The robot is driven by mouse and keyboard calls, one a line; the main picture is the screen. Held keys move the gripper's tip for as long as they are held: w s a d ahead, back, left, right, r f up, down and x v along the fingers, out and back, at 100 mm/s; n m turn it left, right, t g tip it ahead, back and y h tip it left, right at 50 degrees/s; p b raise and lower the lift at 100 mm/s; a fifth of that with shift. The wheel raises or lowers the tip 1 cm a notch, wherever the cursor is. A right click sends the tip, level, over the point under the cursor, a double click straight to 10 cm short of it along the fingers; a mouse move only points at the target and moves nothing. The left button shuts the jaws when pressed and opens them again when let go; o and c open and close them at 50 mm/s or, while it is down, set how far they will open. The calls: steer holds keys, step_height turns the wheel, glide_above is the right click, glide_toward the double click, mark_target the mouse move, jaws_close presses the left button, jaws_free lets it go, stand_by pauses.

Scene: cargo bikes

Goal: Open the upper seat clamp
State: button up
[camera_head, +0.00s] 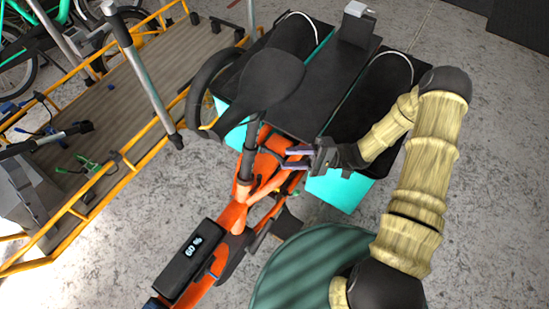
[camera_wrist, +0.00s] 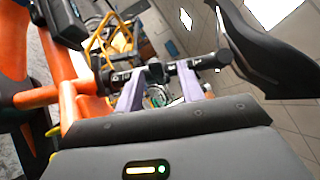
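An orange cargo bike (camera_head: 230,220) has a black saddle (camera_head: 272,80) on a dark seat post (camera_head: 250,150). In the wrist view the seat post (camera_wrist: 215,60) runs sideways from the orange frame (camera_wrist: 75,100) to the saddle (camera_wrist: 270,50). Dark clamp parts (camera_wrist: 120,79) sit around the post near the frame; I cannot tell the upper clamp's lever apart clearly. My gripper (camera_head: 285,158) is right of the post, its two purple fingers apart and pointing at it. In the wrist view my gripper (camera_wrist: 161,72) has its fingertips close to the post, with nothing clearly held between them.
Black-topped turquoise bags (camera_head: 340,190) hang beside the rear rack (camera_head: 320,85), close to my arm. A yellow-railed cargo platform (camera_head: 130,75) stands at the left. A battery display (camera_head: 193,246) is on the bike's lower frame. Concrete floor (camera_head: 480,180) is clear at the right.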

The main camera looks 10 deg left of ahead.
mark_target(283, 159)
steer(key=shift+f+x, duration=0.15)
steer(key=shift+x, duration=1.15)
steer(key=shift+f+x, duration=0.15)
steer(key=shift+x, duration=1.2)
jaws_close()
